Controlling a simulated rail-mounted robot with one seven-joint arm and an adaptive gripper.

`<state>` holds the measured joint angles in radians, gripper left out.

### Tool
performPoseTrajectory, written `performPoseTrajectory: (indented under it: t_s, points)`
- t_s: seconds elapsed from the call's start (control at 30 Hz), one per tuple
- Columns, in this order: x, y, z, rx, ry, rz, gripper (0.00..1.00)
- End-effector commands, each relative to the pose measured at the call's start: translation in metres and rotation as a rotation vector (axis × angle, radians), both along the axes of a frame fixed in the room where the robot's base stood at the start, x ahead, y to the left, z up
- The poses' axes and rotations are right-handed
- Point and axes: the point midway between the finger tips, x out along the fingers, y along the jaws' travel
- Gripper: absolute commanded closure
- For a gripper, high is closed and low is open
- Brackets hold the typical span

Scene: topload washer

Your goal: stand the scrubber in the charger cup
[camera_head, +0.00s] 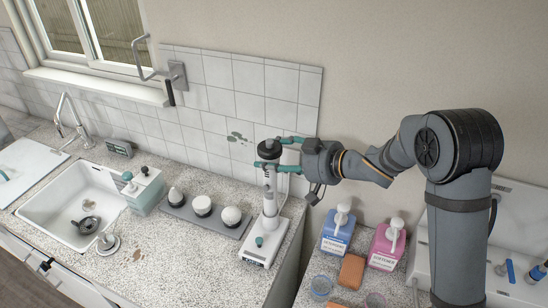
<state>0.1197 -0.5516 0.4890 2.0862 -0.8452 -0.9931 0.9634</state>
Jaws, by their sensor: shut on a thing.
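The scrubber (269,149) has a dark round top and a pale shaft running down below it. It is close to upright, at the right end of the counter. My gripper (273,155) comes from the right, and its teal fingers are shut on the scrubber just below the dark top. The white charger (256,257) stands on the counter directly below, with a small display in front and a teal knob on top. A pale upright part (269,208), seemingly the charger cup, lines up under the scrubber. I cannot tell whether the scrubber's lower end is inside it.
A grey tray (185,212) with three rounded heads lies left of the charger. A sink (75,205) is further left. Blue (337,232) and pink (387,245) bottles stand to the right, past the counter's edge. A tiled wall (235,95) is behind.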

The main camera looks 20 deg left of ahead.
Motion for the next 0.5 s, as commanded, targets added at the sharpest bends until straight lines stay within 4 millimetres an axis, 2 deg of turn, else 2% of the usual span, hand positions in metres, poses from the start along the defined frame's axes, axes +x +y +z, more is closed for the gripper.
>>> performPoseTrajectory:
  t_s: [0.5]
  points:
    - [0.0, 0.0, -0.011, 0.003, -0.002, 0.0, 1.0]
